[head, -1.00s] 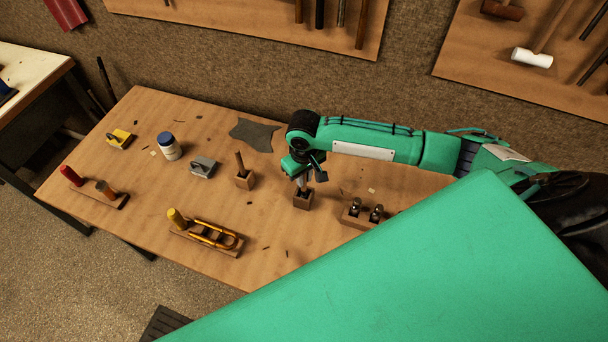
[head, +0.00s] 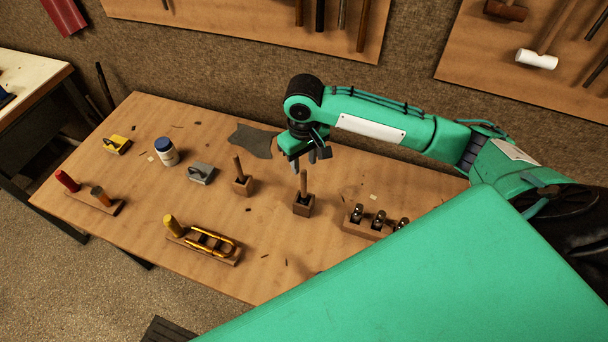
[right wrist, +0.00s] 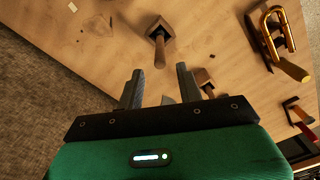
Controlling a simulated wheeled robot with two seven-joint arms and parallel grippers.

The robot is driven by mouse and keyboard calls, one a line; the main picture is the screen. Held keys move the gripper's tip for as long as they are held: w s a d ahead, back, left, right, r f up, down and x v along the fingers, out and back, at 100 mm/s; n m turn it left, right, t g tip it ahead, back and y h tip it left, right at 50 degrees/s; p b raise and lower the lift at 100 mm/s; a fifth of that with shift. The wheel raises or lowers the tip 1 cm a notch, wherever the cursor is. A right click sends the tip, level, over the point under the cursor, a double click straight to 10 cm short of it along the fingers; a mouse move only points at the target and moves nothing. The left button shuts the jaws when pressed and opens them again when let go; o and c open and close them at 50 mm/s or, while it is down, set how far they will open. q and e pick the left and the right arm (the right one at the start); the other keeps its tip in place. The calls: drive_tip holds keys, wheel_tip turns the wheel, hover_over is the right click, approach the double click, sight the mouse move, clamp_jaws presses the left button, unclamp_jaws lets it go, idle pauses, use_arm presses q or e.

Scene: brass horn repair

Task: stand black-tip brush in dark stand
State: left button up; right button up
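The dark stand (head: 303,209), a small block, is on the wooden table near the middle. A brush with a plain brown handle (head: 303,183) stands upright in it; its lower end is hidden, so I cannot see the tip colour. The stand (right wrist: 160,28) and handle (right wrist: 159,52) also show in the right wrist view, beyond the fingertips. My right gripper (head: 304,161) is above and behind the handle, apart from it. In the right wrist view the fingers (right wrist: 160,84) are spread and empty. My left gripper is not in view.
A lighter brown stand (head: 242,188) with another upright handle is to the left. A block with metal pieces (head: 367,228) is on the right. A brass horn slide (head: 212,244), a white jar (head: 166,152) and a grey block (head: 200,174) are farther left.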

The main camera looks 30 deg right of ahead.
drive_tip(key=shift+r, duration=1.3)
